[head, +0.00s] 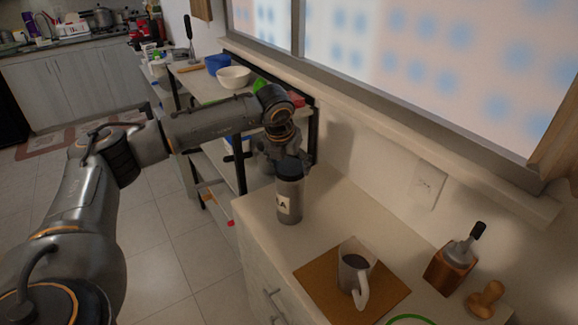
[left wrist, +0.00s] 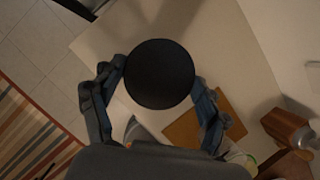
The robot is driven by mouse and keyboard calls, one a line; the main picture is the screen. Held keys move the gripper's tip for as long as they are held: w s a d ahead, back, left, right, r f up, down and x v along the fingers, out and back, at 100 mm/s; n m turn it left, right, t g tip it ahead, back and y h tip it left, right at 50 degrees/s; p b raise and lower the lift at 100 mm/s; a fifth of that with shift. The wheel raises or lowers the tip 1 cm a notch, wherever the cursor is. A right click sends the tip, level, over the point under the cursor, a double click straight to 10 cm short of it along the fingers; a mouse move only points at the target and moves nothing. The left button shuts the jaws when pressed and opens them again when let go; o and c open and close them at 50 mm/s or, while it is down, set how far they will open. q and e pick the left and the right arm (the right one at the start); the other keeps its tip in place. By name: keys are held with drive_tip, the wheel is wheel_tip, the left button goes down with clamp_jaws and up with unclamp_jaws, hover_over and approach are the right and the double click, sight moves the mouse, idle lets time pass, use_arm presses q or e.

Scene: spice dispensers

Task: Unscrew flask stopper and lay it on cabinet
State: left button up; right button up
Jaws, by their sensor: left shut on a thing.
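The flask (head: 289,204) is a grey cylinder with a white label. It stands upright on the light cabinet top (head: 252,213) near its far left end. Its dark round stopper (head: 289,169) sits at the flask's top; in the left wrist view the stopper (left wrist: 159,73) is a large black disc. My left gripper (head: 283,163) reaches over from the left at the stopper's height, with one finger on each side of it, shut on it. The stopper hides the flask body in the wrist view. My right gripper is not in view.
A brown board (head: 313,284) with a mug (head: 354,270) lies in front of the flask. A wooden holder (head: 452,266) and a wooden tamper (head: 486,299) stand at the right. A shelf with a white bowl (head: 233,77) is behind. Bare cabinet top surrounds the flask.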

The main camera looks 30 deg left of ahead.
use_arm(q)
drive_tip(key=n, duration=0.1)
drive_tip(key=n+y+b, duration=0.1)
drive_tip(key=shift+d+f+n, duration=0.2)
drive_tip(key=shift+n, duration=0.1)
drive_tip(key=n, duration=0.2)
drive_tip(key=shift+w+n+g+y+b, duration=0.1)
drive_tip(key=shift+n+g+y+b, duration=0.3)
drive_tip(key=shift+r+n+y, duration=0.15)
drive_tip(key=shift+n+y, duration=0.25)
drive_tip(key=shift+n, duration=0.6)
drive_tip(key=shift+g, duration=0.3)
drive_tip(key=shift+d+n+g+b, duration=0.1)
drive_tip(key=shift+n+g+b, duration=0.25)
drive_tip(key=shift+n, duration=0.85)
drive_tip(key=n+g, duration=0.1)
drive_tip(key=n, duration=0.2)
drive_tip(key=shift+w+r+y, duration=0.1)
drive_tip(key=shift+w+y, duration=0.05)
drive_tip(key=shift+y, duration=0.25)
drive_tip(key=n+g, duration=0.1)
drive_tip(key=n, duration=0.2)
drive_tip(key=shift+n+g, duration=0.25)
drive_tip(key=shift+n, duration=0.05)
